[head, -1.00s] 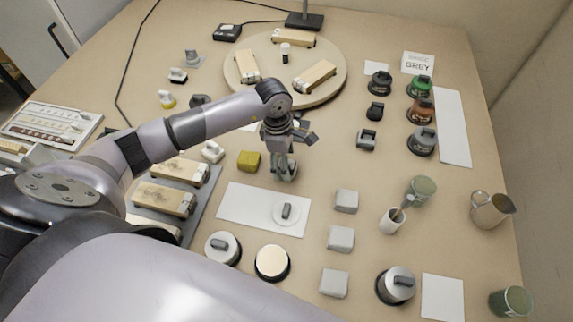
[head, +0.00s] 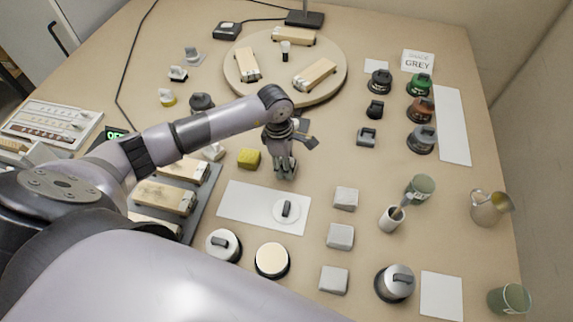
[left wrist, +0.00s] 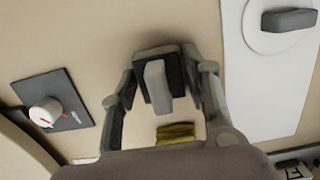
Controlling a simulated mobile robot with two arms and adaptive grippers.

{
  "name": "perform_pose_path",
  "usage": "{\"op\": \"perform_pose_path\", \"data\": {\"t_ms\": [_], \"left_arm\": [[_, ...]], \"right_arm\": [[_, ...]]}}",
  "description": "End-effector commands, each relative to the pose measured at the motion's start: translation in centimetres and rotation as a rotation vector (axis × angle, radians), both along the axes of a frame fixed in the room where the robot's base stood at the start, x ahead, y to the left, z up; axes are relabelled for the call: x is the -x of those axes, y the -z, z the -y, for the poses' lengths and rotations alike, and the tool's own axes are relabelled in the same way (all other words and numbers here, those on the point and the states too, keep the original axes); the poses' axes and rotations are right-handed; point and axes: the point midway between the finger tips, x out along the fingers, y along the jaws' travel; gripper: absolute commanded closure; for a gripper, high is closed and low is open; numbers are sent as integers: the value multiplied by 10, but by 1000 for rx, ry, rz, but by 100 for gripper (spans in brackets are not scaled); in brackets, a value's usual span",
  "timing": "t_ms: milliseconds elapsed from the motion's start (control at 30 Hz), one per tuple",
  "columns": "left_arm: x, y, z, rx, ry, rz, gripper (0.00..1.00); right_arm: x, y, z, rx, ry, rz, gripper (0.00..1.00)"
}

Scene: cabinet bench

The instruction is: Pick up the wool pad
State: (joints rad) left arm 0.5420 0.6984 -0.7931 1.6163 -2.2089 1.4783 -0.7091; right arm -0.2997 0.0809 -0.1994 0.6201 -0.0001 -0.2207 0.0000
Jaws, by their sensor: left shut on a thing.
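My left gripper (head: 285,169) is shut above the bench, just behind the white sheet (head: 240,203). My right gripper is not in view.
A yellow block (head: 249,158) lies just left of the gripper. Grey blocks (head: 341,237) stand in a column to the right. A round wooden board (head: 285,92) is behind. A cup (head: 391,219) and a metal jug (head: 487,207) stand at the right.

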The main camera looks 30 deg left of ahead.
Motion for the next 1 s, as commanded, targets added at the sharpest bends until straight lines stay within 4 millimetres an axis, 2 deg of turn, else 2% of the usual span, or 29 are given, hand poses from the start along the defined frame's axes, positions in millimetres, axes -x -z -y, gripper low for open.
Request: {"op": "perform_pose_path", "data": {"t_ms": [133, 367, 567, 767, 1000], "left_arm": [[0, 0, 0, 0, 0, 0, 81], [0, -1, 0, 0, 0, 1, 81], [-1, -11, 0, -1, 1, 3, 81], [-2, -44, 0, 0, 1, 5, 81], [-2, -108, -1, -1, 0, 8, 81]], "right_arm": [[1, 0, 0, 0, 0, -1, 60], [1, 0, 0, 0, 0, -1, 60], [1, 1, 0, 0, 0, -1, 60], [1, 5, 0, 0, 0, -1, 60], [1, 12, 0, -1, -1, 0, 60]]}}
